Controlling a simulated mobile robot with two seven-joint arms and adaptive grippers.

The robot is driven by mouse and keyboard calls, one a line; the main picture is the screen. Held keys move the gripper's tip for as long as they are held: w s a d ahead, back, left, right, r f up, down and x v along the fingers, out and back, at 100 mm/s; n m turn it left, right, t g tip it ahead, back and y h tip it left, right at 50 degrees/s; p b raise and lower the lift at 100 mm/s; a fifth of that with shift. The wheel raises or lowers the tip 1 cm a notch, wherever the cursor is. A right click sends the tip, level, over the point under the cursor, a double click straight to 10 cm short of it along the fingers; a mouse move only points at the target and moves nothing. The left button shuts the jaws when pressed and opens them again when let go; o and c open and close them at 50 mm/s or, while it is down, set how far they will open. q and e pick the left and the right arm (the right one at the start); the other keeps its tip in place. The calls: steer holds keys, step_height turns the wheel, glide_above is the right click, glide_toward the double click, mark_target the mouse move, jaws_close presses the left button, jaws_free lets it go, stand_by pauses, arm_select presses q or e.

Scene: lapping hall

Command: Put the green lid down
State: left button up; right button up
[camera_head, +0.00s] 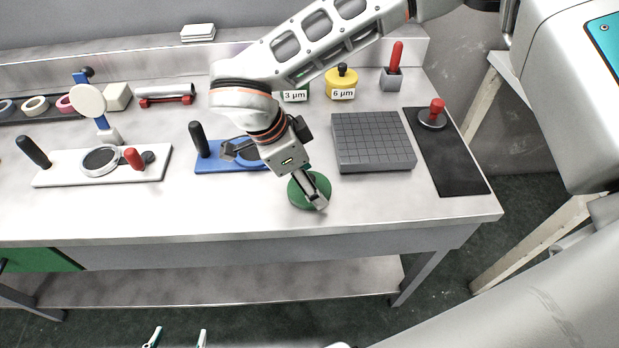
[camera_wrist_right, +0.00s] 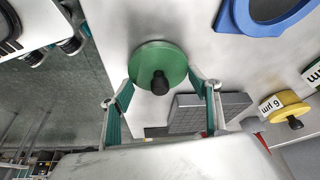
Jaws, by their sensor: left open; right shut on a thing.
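The green lid (camera_head: 295,193) is a round disc near the front edge of the bench, right of the blue plate. In the right wrist view the green lid (camera_wrist_right: 158,58) shows its black knob between the two fingers. My right gripper (camera_head: 315,196) is shut on the lid, its fingers (camera_wrist_right: 160,75) at opposite sides of it. Whether the lid touches the bench or hangs just above it, I cannot tell. My left gripper (camera_head: 176,337) is open and empty at the bottom edge of the head view, in front of the bench; only its fingertips show.
A grey grooved block (camera_head: 372,142) stands right of the lid. The blue plate (camera_head: 213,164) lies left of it. Behind are a green 3 µm container (camera_head: 296,97), partly hidden by my arm, and a yellow 6 µm container (camera_head: 341,84). The bench front (camera_head: 400,215) is clear.

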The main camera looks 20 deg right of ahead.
steer(key=shift+f, duration=0.15)
steer(key=o, duration=1)
steer(key=p+v, duration=0.1)
steer(key=v, duration=1.1)
